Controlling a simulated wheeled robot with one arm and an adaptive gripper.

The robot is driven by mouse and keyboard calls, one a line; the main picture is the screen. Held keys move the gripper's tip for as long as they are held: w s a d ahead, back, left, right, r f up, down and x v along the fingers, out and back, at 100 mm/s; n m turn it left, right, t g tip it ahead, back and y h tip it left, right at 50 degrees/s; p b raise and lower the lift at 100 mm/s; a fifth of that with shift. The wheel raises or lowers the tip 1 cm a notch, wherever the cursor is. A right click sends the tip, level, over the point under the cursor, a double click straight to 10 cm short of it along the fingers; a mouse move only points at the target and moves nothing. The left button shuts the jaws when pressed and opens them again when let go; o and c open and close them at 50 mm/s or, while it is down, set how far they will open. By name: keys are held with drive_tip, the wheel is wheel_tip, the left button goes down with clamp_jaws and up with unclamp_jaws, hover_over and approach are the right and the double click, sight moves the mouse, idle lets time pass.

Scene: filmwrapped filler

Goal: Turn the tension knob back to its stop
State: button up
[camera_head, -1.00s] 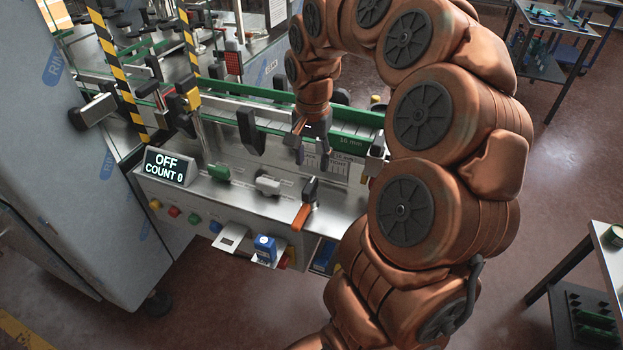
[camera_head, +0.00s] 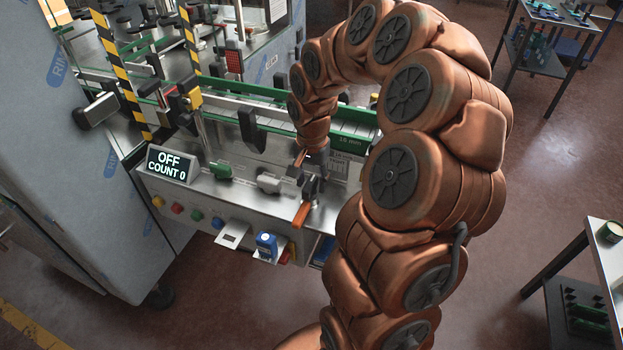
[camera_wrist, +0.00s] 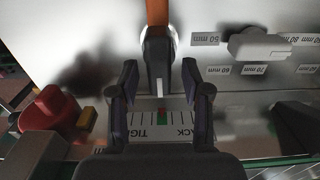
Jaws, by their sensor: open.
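The tension knob (camera_wrist: 157,62) is a dark lever on a round silver base with an orange handle (camera_wrist: 157,12). In the head view its orange handle (camera_head: 301,214) sticks out toward the front of the machine. A TIGHT-to-SLACK scale (camera_wrist: 146,123) with a small green and red mark lies below the knob in the wrist view. The knob's light pointer tip is near the middle of this scale. My gripper (camera_wrist: 160,88) is open, with one finger on each side of the knob's dark body. Contact cannot be told. In the head view my gripper (camera_head: 316,170) is right above the knob.
A grey knob (camera_wrist: 258,45) with mm labels sits close beside, and a red knob (camera_wrist: 48,108) is on the other side. In the head view a green knob (camera_head: 221,171), a display reading OFF, COUNT 0 (camera_head: 169,165) and a blue item (camera_head: 265,245) are along the front.

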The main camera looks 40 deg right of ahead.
clamp_jaws()
drive_tip(key=shift+f+n+b, duration=0.1)
drive_tip(key=shift+n+b, duration=0.2)
drive_tip(key=shift+b, duration=0.1)
